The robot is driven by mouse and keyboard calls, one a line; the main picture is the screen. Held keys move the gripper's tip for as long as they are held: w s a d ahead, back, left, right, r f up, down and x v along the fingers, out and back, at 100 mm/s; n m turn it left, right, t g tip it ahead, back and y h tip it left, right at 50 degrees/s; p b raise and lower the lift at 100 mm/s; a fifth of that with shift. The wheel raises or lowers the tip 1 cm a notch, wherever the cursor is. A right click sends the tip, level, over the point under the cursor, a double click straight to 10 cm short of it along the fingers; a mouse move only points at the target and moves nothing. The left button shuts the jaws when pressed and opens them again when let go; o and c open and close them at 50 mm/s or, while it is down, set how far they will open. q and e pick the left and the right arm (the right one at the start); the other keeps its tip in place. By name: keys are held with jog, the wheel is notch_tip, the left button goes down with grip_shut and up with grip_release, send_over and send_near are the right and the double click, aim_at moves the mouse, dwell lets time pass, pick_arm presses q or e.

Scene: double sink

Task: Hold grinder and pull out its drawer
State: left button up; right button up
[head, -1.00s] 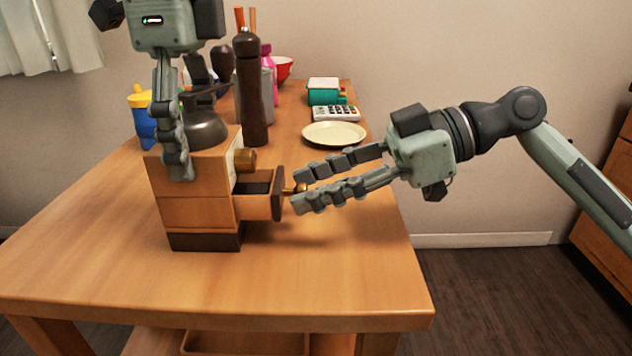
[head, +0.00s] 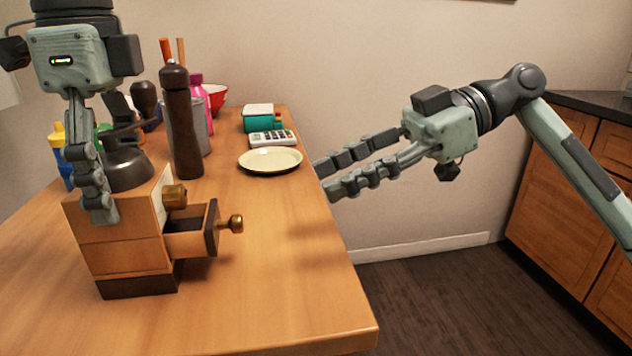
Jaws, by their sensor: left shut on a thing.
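The wooden grinder (head: 115,250) stands upright at the left of the table, with a dark dome (head: 126,170) on top and a dark base. Its drawer (head: 190,240) sticks out to the right, open, with a brass knob (head: 236,223) on its dark front. My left gripper (head: 108,185) comes down from above and is shut on the grinder's upper body; its far finger is partly hidden behind the dome. My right gripper (head: 325,178) is open and empty, to the right of the knob and apart from it, beyond the table's right edge.
A dark pepper mill (head: 182,125) stands just behind the grinder. A cream plate (head: 270,161), a calculator (head: 272,138), a teal box (head: 258,120), a pink bottle (head: 200,95) and a blue-yellow bottle (head: 60,155) are further back. The table's front right (head: 290,290) is clear.

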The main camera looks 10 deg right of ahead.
dwell(0.3)
pick_arm(q)
jog(key=o, duration=1.3)
